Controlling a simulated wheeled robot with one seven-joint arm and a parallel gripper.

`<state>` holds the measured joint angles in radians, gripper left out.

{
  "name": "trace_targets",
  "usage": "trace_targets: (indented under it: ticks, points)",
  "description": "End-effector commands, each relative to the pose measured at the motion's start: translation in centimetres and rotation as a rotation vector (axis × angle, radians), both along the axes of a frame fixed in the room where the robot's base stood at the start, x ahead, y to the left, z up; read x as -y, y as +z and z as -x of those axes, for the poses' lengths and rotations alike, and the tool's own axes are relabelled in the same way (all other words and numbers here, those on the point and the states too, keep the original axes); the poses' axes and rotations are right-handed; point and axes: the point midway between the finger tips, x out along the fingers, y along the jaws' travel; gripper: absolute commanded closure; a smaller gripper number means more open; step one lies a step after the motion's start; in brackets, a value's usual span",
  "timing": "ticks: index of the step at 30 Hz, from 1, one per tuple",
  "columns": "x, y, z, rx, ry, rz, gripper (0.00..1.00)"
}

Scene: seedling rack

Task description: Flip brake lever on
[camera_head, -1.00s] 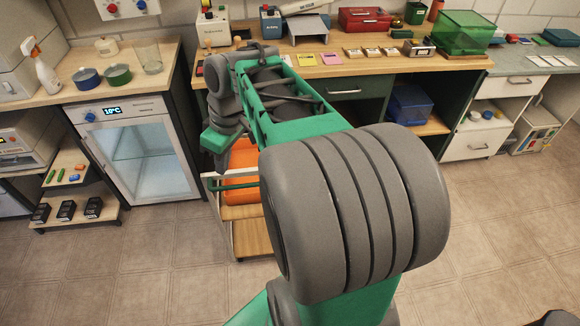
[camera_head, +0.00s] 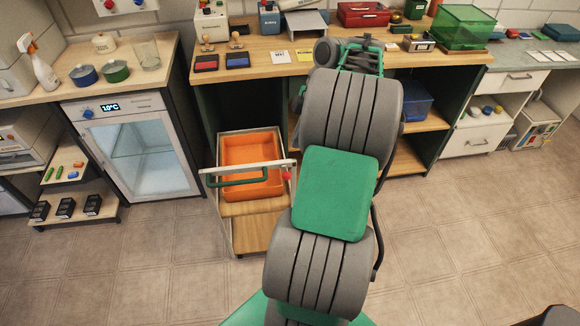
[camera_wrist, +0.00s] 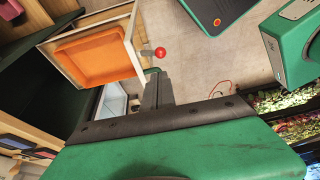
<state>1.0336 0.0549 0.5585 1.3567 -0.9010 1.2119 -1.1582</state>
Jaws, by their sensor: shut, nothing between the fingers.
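A small red knob (camera_head: 287,175) is at the right end of the front of a pale-framed cart (camera_head: 228,256). It looks like the end of the brake lever; the lever's stem and its setting are too small to tell. In the wrist view the red knob (camera_wrist: 160,52) stands just beyond my gripper (camera_wrist: 157,72), apart from it in the picture. The gripper's dark fingers are together and hold nothing. In the head view my arm hides the gripper. The cart holds an orange tray (camera_head: 252,150) and has a green handle (camera_head: 237,181) across its front.
A wooden workbench (camera_head: 262,63) with stamps, boxes and cards stands behind the cart. A glass-doored cooler (camera_head: 150,155) stands to the left. A blue bin (camera_head: 413,101) is on a shelf under the bench. The tiled floor (camera_head: 170,260) left of the cart is clear.

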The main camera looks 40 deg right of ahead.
Motion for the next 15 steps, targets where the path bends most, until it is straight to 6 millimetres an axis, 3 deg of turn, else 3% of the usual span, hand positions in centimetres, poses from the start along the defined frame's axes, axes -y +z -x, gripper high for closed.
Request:
trace_targets:
  ticks: [1, 9, 15]
  points:
    - [-0.5, -1.5, -0.2, -0.002, 0.003, -0.001, 1.0]
    - [-2.0, -6.7, -0.9, -0.003, 0.0, -0.002, 1.0]
    - [-2.3, -9.4, -0.8, -0.001, -0.001, -0.001, 1.0]
